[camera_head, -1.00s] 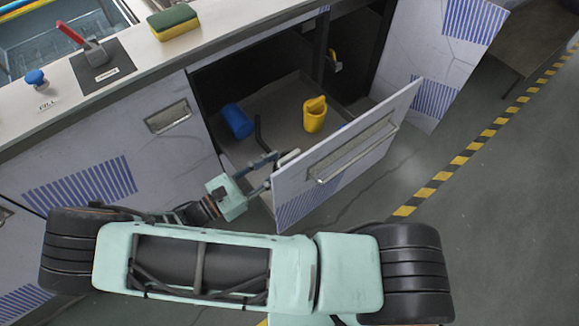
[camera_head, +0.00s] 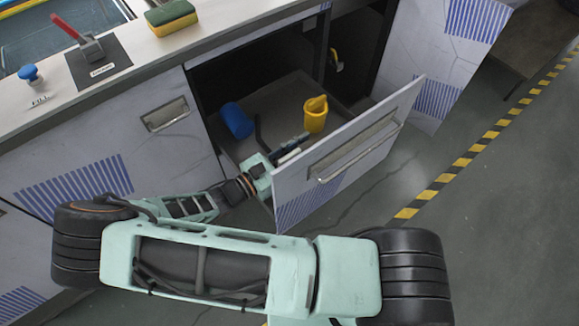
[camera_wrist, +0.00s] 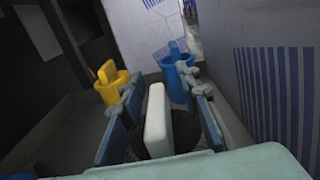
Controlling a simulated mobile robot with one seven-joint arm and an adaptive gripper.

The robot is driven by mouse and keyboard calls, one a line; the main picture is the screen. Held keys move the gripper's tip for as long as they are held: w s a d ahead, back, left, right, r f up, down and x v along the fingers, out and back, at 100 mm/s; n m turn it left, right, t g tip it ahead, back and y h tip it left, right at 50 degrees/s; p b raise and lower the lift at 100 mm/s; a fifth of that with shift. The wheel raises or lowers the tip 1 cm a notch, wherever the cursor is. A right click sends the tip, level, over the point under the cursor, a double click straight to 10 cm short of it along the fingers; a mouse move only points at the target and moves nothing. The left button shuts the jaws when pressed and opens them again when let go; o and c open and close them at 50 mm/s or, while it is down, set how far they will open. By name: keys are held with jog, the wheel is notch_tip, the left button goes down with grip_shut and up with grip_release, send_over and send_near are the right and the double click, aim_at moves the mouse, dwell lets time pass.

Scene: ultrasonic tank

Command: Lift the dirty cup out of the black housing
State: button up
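In the wrist view a pale upright handle (camera_wrist: 157,118) rises from a dark, speckled round top (camera_wrist: 185,133); this looks like the dirty cup in its housing, but I cannot tell cup from housing. My gripper (camera_wrist: 163,92) is open, one finger on each side of the handle, with a gap visible on both sides. In the head view my gripper (camera_head: 290,148) reaches into the open drawer (camera_head: 275,90) just behind its front panel, which hides the cup's body.
A yellow cup (camera_head: 316,115) stands in the drawer beyond my gripper; it also shows in the wrist view (camera_wrist: 112,88). A blue cup (camera_wrist: 178,82) stands beyond the right finger. The drawer front (camera_head: 345,150) rises close to my gripper.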

grip_shut()
dwell(0.4)
